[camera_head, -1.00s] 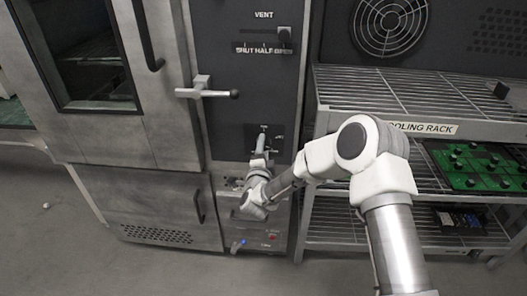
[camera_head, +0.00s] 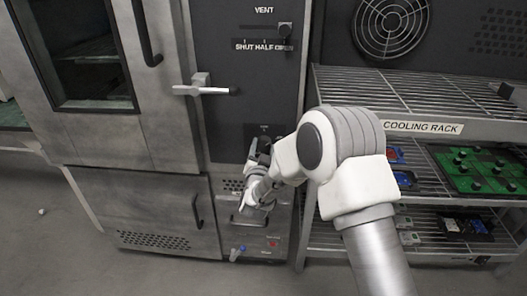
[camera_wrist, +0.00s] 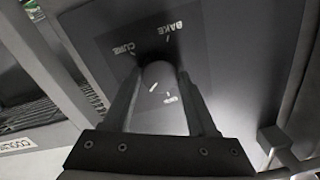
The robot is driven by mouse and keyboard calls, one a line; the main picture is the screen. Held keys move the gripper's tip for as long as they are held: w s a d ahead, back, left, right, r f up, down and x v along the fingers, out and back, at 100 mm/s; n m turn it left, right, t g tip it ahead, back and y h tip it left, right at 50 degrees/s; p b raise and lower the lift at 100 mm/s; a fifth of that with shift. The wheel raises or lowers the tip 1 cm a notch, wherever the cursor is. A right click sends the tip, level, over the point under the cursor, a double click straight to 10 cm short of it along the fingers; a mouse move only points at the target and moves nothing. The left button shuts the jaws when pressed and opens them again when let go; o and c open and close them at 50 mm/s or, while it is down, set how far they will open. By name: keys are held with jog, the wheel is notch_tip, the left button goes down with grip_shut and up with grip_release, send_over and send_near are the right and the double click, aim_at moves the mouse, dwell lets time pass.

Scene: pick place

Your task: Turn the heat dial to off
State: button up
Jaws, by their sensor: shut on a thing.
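The heat dial (camera_wrist: 158,92) is a grey round knob with a white mark, on a dark panel of the oven front. In the wrist view the words CURE and BAKE show beyond it, tilted. My gripper (camera_wrist: 160,76) has one finger on each side of the dial and is shut on it. In the head view my gripper (camera_head: 259,156) is at the dark dial panel (camera_head: 253,130), below the vent slider. My wrist hides the dial there.
An oven door handle (camera_head: 205,90) sticks out above the dial panel. A vent slider (camera_head: 285,31) is higher up. A red button (camera_head: 273,244) and a blue-tipped lever (camera_head: 240,250) are below. The cooling rack (camera_head: 390,100) stands close on the right, beside my arm.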

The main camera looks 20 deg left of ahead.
jog(key=n, duration=0.5)
jog(key=shift+n+b, duration=0.3)
jog(key=shift+b, duration=0.1)
jog(key=n, duration=0.4)
jog(key=shift+n, duration=0.6)
jog(key=o, duration=1.4)
jog(key=shift+c, duration=0.2)
jog(key=shift+s, duration=0.1)
jog(key=p+v, duration=0.3)
jog(key=v, duration=1.4)
jog(key=shift+d+r, duration=0.1)
